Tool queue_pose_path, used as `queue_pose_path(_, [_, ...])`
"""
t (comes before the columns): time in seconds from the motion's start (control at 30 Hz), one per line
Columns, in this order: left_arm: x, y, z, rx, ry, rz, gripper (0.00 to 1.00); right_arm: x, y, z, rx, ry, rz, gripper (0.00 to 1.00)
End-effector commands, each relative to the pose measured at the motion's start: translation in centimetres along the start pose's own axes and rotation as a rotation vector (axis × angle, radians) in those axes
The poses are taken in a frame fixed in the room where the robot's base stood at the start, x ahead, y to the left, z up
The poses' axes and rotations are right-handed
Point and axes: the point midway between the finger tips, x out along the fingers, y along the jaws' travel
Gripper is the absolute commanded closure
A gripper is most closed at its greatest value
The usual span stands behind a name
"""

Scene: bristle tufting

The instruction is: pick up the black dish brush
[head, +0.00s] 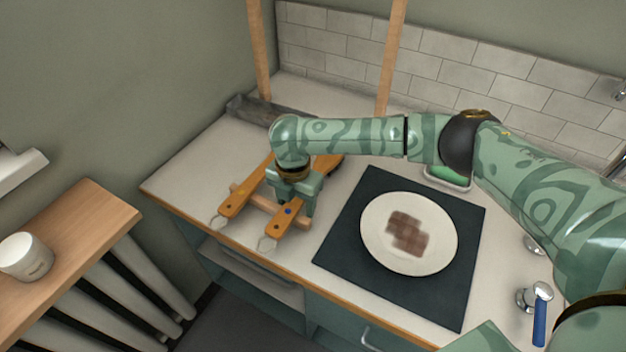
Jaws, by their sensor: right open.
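I cannot make out a black dish brush in the head view; my right arm and hand cover part of the counter. My right gripper (242,233) is open, with its two orange fingers spread wide and grey tips apart. It is over the front left edge of the counter (192,176), with nothing visible between the tips. An orange-brown thing with a dark edge (328,164) shows partly behind my right wrist; I cannot tell what it is. My left gripper is not in view.
A white plate (441,220) with a brown checked piece (408,233) sits on a dark mat (345,232). A green sponge (447,175) lies behind the mat. A dark grey long thing (243,106) lies at the back left. A white cup (25,257) stands on a wooden shelf (85,222).

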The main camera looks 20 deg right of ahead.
Motion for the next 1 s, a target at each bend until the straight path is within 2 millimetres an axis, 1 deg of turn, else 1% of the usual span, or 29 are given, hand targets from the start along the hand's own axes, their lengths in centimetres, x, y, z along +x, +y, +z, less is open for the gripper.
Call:
queue_pose_path(0.03, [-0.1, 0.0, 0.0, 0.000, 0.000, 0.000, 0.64, -0.1, 0.0, 0.0, 0.000, 0.000, 0.001, 0.42])
queue_pose_path(0.07, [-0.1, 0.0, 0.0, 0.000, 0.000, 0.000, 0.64, -0.1, 0.0, 0.0, 0.000, 0.000, 0.001, 0.51])
queue_pose_path(0.1, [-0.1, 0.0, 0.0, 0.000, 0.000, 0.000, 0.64, -0.1, 0.0, 0.0, 0.000, 0.000, 0.001, 0.62])
queue_pose_path(0.17, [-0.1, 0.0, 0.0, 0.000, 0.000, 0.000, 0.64, -0.1, 0.0, 0.0, 0.000, 0.000, 0.001, 0.79])
queue_pose_path(0.2, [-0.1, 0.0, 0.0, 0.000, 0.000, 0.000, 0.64, -0.1, 0.0, 0.0, 0.000, 0.000, 0.000, 0.90])
queue_pose_path(0.23, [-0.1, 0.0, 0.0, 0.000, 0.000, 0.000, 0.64, -0.1, 0.0, 0.0, 0.000, 0.000, 0.000, 0.95])
queue_pose_path(0.5, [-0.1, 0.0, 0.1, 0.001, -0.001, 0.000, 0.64, -0.2, 0.0, 0.0, 0.000, 0.000, 0.001, 0.95])
queue_pose_path(0.57, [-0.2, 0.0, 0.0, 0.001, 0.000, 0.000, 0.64, -0.4, 0.0, 0.0, 0.000, 0.000, 0.001, 0.95])
queue_pose_path(0.67, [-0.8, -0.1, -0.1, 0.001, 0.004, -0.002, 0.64, -1.4, 0.0, 0.0, 0.000, -0.001, 0.003, 0.95])
queue_pose_path(0.77, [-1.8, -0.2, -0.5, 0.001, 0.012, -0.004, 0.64, -3.1, 0.1, 0.0, 0.000, -0.001, 0.005, 0.95])
queue_pose_path(0.8, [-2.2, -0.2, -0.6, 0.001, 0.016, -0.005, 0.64, -4.0, 0.1, 0.0, 0.001, -0.001, 0.006, 0.95])
queue_pose_path(0.87, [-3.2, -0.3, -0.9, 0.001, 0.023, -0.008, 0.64, -5.3, -0.7, -0.8, -0.003, -0.001, 0.006, 0.95])
queue_pose_path(1.0, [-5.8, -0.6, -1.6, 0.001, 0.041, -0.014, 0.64, -9.1, -2.7, -2.8, -0.004, -0.003, 0.007, 0.95])
